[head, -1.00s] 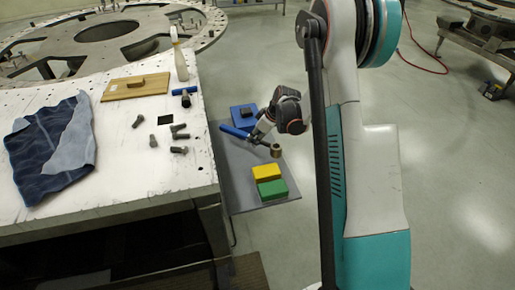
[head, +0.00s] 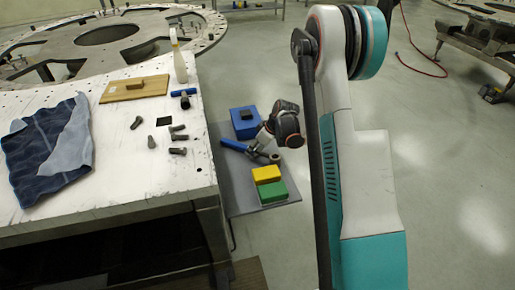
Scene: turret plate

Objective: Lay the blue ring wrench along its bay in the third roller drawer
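The blue ring wrench (head: 234,145) shows in the head view low over the grey drawer or tray (head: 236,182) at the table's right side. Its blue handle points left, and its metal part runs right under my gripper (head: 260,147). A round end or small cylinder shows at its right; I cannot tell which. My gripper appears shut on the wrench's metal part, though the fingertips are small and partly hidden. I cannot tell whether the wrench touches the grey surface. Bay outlines and the drawer's number cannot be made out.
A blue box (head: 241,129) with a dark block lies behind the wrench, and yellow (head: 266,174) and green (head: 273,191) blocks lie in front. The white table (head: 110,170) on the left holds a cloth (head: 40,155), a board, a spray bottle and several bolts.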

